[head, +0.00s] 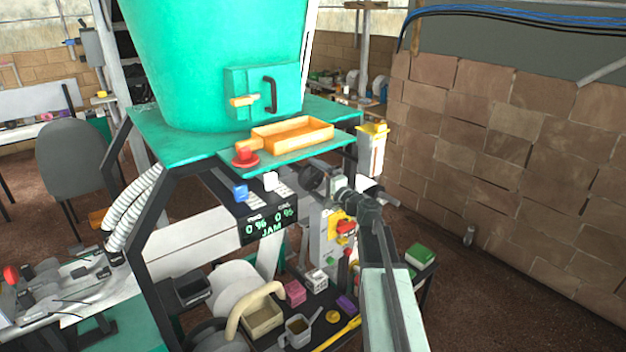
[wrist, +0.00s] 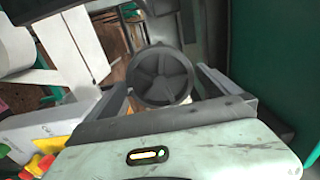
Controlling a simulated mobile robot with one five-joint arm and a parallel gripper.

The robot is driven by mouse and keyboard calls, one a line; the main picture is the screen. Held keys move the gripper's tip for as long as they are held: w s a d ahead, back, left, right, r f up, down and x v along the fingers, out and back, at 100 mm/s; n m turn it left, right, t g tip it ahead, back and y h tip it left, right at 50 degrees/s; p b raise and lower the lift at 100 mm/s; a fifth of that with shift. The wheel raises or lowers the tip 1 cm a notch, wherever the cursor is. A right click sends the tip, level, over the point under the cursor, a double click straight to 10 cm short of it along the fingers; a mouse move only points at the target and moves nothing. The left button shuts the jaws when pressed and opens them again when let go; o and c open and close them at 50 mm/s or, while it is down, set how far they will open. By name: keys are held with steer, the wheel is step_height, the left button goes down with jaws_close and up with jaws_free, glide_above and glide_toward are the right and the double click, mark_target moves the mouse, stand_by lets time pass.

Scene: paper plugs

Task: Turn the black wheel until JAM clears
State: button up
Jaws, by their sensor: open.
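The black wheel (wrist: 160,76) is a round spoked handwheel in the middle of the wrist view. In the head view the wheel (head: 312,179) shows under the green shelf, partly hidden by my gripper. My gripper (wrist: 163,88) is open, with one finger to the left and one to the right of the wheel's lower part. I cannot tell whether either finger touches the rim. In the head view my gripper (head: 338,182) is right beside the wheel.
A green hopper (head: 215,60) stands above a shelf with an orange tray (head: 292,134) and a red button (head: 245,158). A red-and-yellow switch (head: 344,230) is below the wheel. The lower bench holds several boxes, a mug (head: 298,331) and a basket (head: 262,318).

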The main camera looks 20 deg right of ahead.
mark_target(313, 178)
steer(key=shift+v, duration=2)
steer(key=shift+v, duration=2.05)
steer(key=v, duration=0.7)
steer(key=shift+s, duration=0.35)
